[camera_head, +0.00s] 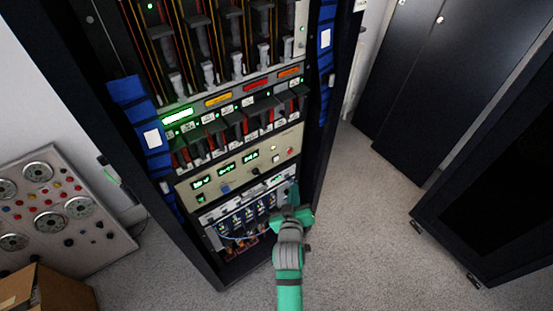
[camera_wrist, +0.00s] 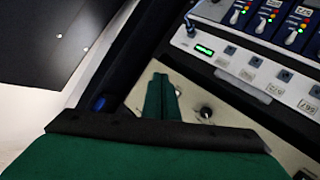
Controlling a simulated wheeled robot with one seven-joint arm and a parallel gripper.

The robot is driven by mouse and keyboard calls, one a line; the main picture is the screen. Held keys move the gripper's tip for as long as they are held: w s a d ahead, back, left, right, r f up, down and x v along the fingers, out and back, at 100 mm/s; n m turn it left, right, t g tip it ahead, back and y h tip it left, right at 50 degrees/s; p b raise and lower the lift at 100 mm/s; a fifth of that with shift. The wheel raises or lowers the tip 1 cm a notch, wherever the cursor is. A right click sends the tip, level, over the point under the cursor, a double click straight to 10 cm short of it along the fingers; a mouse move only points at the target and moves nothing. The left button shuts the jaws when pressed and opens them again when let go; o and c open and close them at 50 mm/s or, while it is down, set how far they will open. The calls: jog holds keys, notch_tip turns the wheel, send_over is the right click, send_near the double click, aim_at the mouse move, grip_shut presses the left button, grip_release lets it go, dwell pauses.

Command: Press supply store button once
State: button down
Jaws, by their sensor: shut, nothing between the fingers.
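My gripper (camera_head: 293,188) is in front of the lower right part of the rack, near the right end of the cream instrument panel (camera_head: 235,178). Its green fingers (camera_wrist: 162,82) are together and empty in the wrist view, with a cream panel (camera_wrist: 135,98) behind them. A dark-centred knob or switch (camera_wrist: 206,112) shows just right of the fingers. A light strip beyond carries a green display (camera_wrist: 204,49) and small square buttons (camera_wrist: 230,49). No label reading supply store is legible, so I cannot tell which button it is. Contact with the panel cannot be told.
The open rack (camera_head: 316,130) has dark side posts and blue cable bundles (camera_head: 150,140). A gauge console (camera_head: 50,205) and a cardboard box (camera_head: 45,290) stand at left. Dark cabinets (camera_head: 440,90) stand at right. Grey floor (camera_head: 370,220) is clear between them.

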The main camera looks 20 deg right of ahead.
aim_at(276, 159)
jog(key=shift+w+d+r+h, duration=0.3)
jog(key=shift+w+d+r, duration=0.3)
jog(key=shift+w+d, duration=0.2)
jog(key=shift+a, duration=0.1)
jog(key=w+a, duration=0.3)
jog(key=w, duration=0.5)
jog(key=shift+w, duration=0.25)
jog(key=shift+a, duration=0.2)
jog(key=shift+s+d, duration=0.1)
jog(key=shift+d, duration=0.1)
